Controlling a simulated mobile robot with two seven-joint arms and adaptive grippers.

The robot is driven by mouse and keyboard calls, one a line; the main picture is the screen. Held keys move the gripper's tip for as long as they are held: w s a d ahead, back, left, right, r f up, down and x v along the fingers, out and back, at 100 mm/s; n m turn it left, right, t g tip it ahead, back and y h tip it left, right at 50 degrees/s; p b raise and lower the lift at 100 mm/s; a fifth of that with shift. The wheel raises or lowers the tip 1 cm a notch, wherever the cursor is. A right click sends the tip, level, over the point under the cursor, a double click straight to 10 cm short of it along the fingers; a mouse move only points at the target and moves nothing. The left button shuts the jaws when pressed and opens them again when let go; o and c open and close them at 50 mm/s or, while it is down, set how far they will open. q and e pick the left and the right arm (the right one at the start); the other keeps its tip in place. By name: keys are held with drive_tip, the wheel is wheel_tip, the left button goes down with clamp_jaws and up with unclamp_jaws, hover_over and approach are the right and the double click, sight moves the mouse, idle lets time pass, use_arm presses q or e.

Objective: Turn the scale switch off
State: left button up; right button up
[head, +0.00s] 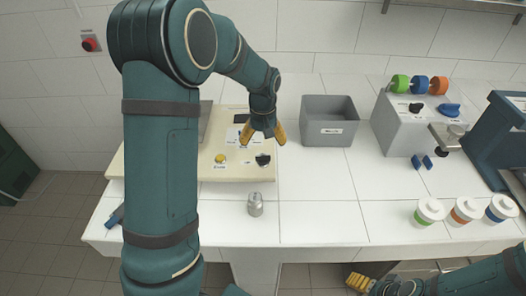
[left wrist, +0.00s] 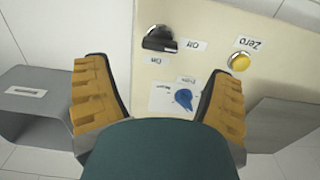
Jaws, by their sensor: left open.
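The scale switch is a black rotary knob (head: 262,159) on the front right of a cream board (head: 150,165). In the left wrist view the knob (left wrist: 160,38) lies beyond my fingertips, with "Off" and "On" labels beside it. I cannot tell for sure which label it points to. My left gripper (head: 262,138) is open and empty above the board, behind the knob in the head view and apart from it. Its two yellow fingers (left wrist: 155,70) are spread wide. My right gripper (head: 359,282) is low at the bottom right, far from the switch; its opening is unclear.
A yellow "Zero" button (head: 220,158) sits left of the knob. A blue pointer (left wrist: 184,98) shows on the board between my fingers. A metal weight (head: 255,205) stands in front of the board. A grey bin (head: 329,133) is to the right. Lidded jars (head: 430,211) stand front right.

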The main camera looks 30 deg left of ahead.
sight(263, 156)
use_arm(q)
drive_tip(key=shift+r, duration=2.5)
